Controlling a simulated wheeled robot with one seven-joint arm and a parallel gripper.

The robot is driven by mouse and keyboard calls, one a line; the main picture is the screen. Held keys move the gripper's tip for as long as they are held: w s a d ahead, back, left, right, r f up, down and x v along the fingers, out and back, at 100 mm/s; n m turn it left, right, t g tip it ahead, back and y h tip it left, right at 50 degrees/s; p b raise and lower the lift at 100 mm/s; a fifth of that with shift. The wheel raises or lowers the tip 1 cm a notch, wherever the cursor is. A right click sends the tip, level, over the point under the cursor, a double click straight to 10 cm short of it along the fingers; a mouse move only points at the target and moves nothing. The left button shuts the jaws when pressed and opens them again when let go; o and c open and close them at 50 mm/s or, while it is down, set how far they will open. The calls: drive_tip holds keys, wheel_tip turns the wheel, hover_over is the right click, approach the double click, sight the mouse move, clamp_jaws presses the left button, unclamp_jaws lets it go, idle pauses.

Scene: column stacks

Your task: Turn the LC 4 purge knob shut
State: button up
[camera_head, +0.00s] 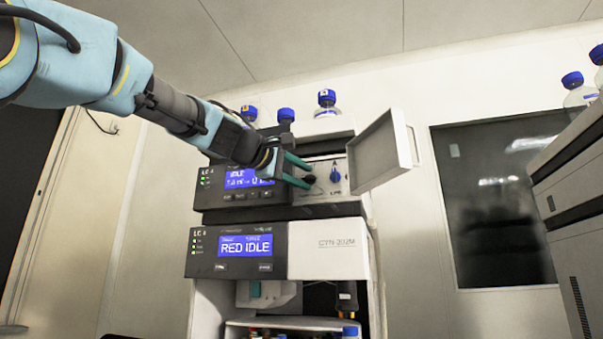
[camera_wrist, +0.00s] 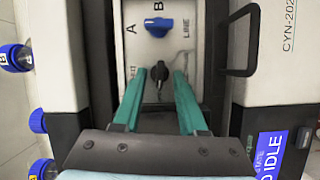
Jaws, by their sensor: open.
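The pump module (camera_head: 243,181) in the upper part of the stack has its white front door (camera_head: 381,152) swung open to the right. Behind it are a blue knob (camera_head: 336,175) and a black knob, which I take to be the purge knob. In the wrist view the black knob (camera_wrist: 158,72) sits below the blue knob (camera_wrist: 158,26), its pointer near the panel's middle. My gripper (camera_head: 308,174) is open, its green fingers on either side of the black knob. They also show in the wrist view (camera_wrist: 159,80). I cannot tell whether they touch it. The purge label is not readable.
A lower module (camera_head: 329,248) stands beneath, its screen (camera_head: 245,245) lit blue. Blue-capped bottles (camera_head: 327,104) stand on top of the stack. The open door's handle (camera_head: 413,146) juts out at right. Another instrument stack (camera_head: 573,205) stands at far right.

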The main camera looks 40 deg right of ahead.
clamp_jaws()
idle(0.3)
drive_tip(key=shift+r, duration=0.1)
idle(0.4)
drive_tip(key=m+p, duration=0.1)
drive_tip(key=m+y+p, duration=0.1)
drive_tip(key=m, duration=0.1)
drive_tip(key=shift+s+r+y+p, duration=0.1)
drive_tip(key=shift+r+y+p, duration=0.2)
drive_tip(key=shift+p, duration=0.05)
drive_tip(key=m+y+p, duration=0.1)
drive_tip(key=m+p, duration=0.1)
drive_tip(key=m+t+y+p, duration=0.1)
drive_tip(key=m, duration=0.1)
drive_tip(key=shift+s+d+r+t+p, duration=0.1)
drive_tip(key=shift+s+r+t+p, duration=0.1)
drive_tip(key=shift+t+p, duration=0.15)
drive_tip(key=m+t+y+p, duration=0.1)
drive_tip(key=m+p, duration=0.1)
drive_tip(key=shift+m, duration=0.4)
drive_tip(key=shift+s+d+f+m+t+y+p, duration=0.1)
drive_tip(key=shift+m+t+y+p, duration=0.25)
drive_tip(key=shift+m, duration=0.3)
drive_tip(key=shift+s+d+m+t+y+p, duration=0.15)
drive_tip(key=shift+m+t+y, duration=0.2)
drive_tip(key=shift+m, duration=0.3)
drive_tip(key=shift+w+a, duration=0.1)
